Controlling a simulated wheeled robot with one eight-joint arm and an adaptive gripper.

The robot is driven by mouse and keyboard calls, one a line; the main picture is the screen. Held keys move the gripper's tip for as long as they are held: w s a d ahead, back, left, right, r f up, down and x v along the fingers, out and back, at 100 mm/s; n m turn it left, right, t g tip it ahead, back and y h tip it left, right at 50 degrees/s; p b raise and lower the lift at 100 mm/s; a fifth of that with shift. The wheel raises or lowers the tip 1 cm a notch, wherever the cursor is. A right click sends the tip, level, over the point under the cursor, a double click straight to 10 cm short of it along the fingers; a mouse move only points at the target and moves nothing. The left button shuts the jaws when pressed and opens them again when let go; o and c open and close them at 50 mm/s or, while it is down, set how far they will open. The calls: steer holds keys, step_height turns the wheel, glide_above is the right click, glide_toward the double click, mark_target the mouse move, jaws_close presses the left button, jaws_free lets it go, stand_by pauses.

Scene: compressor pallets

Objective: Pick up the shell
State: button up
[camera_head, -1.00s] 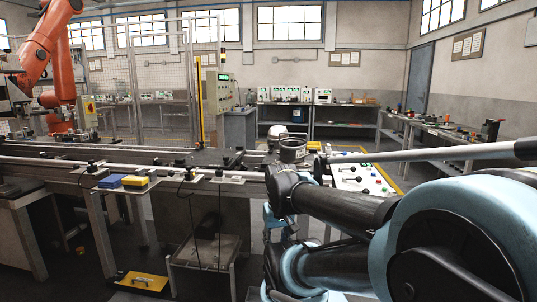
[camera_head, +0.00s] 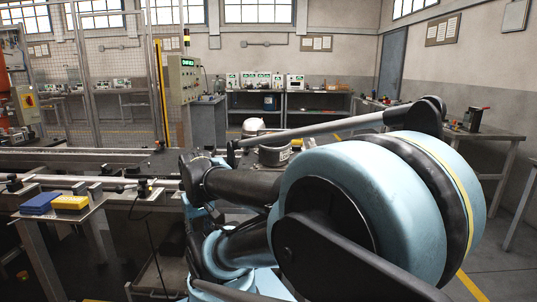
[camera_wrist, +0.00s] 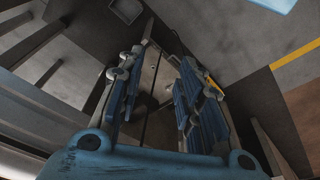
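In the head view a dark, round, open-topped part (camera_head: 274,156) with a pale band stands partly behind my arm. A white domed part (camera_head: 252,125) shows just behind it. Either could be the shell; I cannot tell which. Their lower parts are hidden by my arm. My gripper (camera_wrist: 157,60) shows in the wrist view with its two blue jointed fingers spread apart and nothing between them. It points down toward the floor and a dark gap between grey surfaces. No shell shows in the wrist view, and my gripper cannot be made out in the head view.
A conveyor line (camera_head: 90,157) runs along the left. A blue block (camera_head: 40,203) and a yellow block (camera_head: 71,203) lie on a small shelf at its front. A control cabinet (camera_head: 184,85) stands behind. A workbench (camera_head: 490,138) lines the right wall, with open floor before it.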

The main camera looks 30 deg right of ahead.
steer(key=shift+w+d, duration=0.1)
steer(key=shift+d, duration=0.05)
steer(key=w+d+r+m+y, duration=0.1)
steer(key=w+d+r+m, duration=0.55)
steer(key=r, duration=0.45)
steer(key=w+d+r+m+y, duration=0.1)
steer(key=w+d+r+m, duration=0.6)
steer(key=r, duration=0.5)
steer(key=d+r+m+t, duration=0.1)
steer(key=d+r+m, duration=0.35)
steer(key=d, duration=0.55)
steer(key=d+r+m+t, duration=0.1)
steer(key=d+r+m, duration=0.3)
steer(key=d, duration=0.7)
steer(key=d+r+m+t, duration=0.1)
steer(key=d+r+m, duration=0.1)
steer(key=d+r, duration=0.6)
steer(key=shift+y, duration=0.3)
steer(key=x, duration=0.6)
steer(key=d+x, duration=0.1)
steer(key=x, duration=0.5)
steer(key=d+x, duration=0.1)
steer(key=x, duration=0.5)
steer(key=shift+w+f, duration=0.45)
steer(key=shift+w, duration=0.05)
steer(key=shift+c, duration=0.5)
